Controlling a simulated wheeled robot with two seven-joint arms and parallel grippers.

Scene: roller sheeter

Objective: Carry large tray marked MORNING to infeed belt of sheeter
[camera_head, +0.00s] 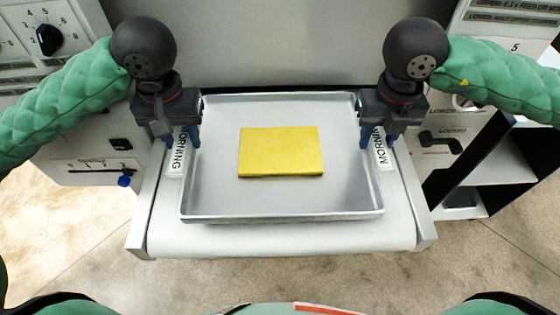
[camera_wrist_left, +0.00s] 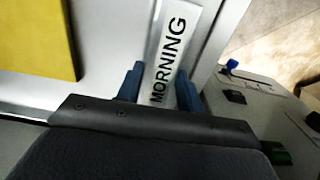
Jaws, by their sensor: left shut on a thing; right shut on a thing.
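The large metal tray (camera_head: 281,213) carries a MORNING label on each side and has a yellow slab (camera_head: 281,152) lying flat in it. The tray is over the white infeed belt (camera_head: 280,238) of the sheeter; I cannot tell whether it touches the belt. My left gripper (camera_head: 181,138) is shut on the tray's left side at its label (camera_wrist_left: 168,50), with blue fingers on either side of it in the left wrist view (camera_wrist_left: 160,88). My right gripper (camera_head: 378,138) is shut on the tray's right side at the other label (camera_head: 380,147). The gripped edges are partly hidden by the fingers.
The sheeter's grey body (camera_head: 270,45) stands behind the tray. A panel with a black knob (camera_head: 49,39) is at the left, and a black handle (camera_head: 440,141) is at the right. Raised side rails (camera_head: 146,205) flank the belt. Bare floor (camera_head: 75,235) shows in front.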

